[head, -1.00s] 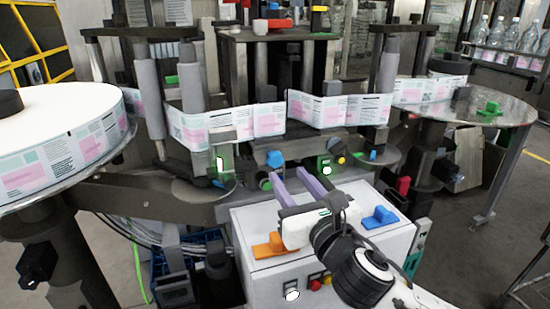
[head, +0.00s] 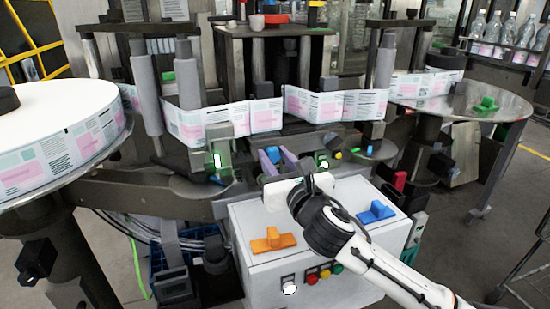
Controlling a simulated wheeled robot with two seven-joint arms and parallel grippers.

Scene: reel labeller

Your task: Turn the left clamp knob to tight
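A blue knob (head: 273,155) sits at the front middle of the machine, below the label strip. My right gripper (head: 277,158) reaches up to it from the front. Its two purple fingers are apart, one on either side of the blue knob in this view; I cannot tell whether they touch it. An orange knob (head: 272,240) stands on the left of the white cabinet's top and another blue knob (head: 376,212) on the right. No label shows which of them is the left clamp knob. My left gripper is not in view.
The white cabinet (head: 260,272) stands below my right arm, with several buttons (head: 324,273) on its front. Green blocks (head: 217,162) flank the middle blue knob. A label strip (head: 266,116) runs behind it. A big label reel (head: 60,140) is at left, a round metal table (head: 450,98) at right.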

